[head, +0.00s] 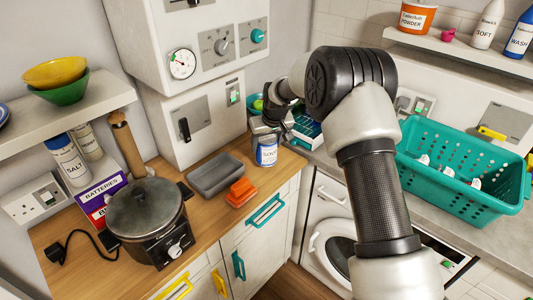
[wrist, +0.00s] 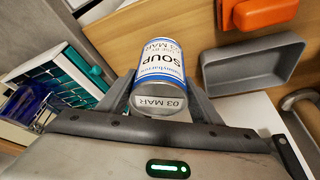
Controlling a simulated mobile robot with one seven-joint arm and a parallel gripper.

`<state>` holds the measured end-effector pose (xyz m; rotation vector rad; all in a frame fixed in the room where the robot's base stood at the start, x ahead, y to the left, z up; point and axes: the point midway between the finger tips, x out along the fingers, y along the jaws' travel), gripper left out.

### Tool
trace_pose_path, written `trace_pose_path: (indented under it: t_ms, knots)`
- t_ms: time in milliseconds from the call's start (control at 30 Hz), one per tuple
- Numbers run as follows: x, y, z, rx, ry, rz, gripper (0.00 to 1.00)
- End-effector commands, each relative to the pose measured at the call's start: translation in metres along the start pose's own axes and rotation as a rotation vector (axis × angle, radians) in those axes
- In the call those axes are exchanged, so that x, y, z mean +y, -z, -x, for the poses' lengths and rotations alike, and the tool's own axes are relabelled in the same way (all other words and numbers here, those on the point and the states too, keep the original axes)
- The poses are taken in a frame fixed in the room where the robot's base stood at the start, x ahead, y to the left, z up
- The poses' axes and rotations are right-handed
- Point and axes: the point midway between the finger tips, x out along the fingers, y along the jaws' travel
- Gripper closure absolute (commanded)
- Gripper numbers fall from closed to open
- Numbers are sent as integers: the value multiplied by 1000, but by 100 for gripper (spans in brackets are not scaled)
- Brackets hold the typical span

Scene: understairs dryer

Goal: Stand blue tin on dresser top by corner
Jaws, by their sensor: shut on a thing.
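The blue tin (head: 266,155) is a small can with a white and blue SOUP label. It is upright at the right end of the wooden dresser top (head: 222,212), near its front right corner. My gripper (head: 268,130) comes down from above and is shut on the tin. In the wrist view the tin (wrist: 158,66) sits between the two fingers of my gripper (wrist: 161,98), its lid end towards me. I cannot tell whether the tin's base touches the wood.
A grey tray (head: 215,175) and an orange block-like thing (head: 241,191) lie close left of the tin. A slow cooker (head: 147,215) stands further left. A teal-and-white box (head: 306,128) is just right of the tin. A teal basket (head: 460,175) stands on the right counter.

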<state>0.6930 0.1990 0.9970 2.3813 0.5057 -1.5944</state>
Motion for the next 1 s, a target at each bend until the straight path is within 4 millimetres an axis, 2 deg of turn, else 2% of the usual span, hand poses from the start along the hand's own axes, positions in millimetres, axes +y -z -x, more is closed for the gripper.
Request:
trace_pose_path:
  t_ms: [333, 667, 700, 800, 1000]
  knots:
    - [0, -13, -34, 3, -1, 0, 77]
    - [0, -15, -38, 4, -1, 0, 77]
    - [0, -16, -39, 2, -1, 0, 39]
    - [0, -16, -38, 2, -1, 0, 22]
    - [0, -16, -38, 2, -1, 0, 22]
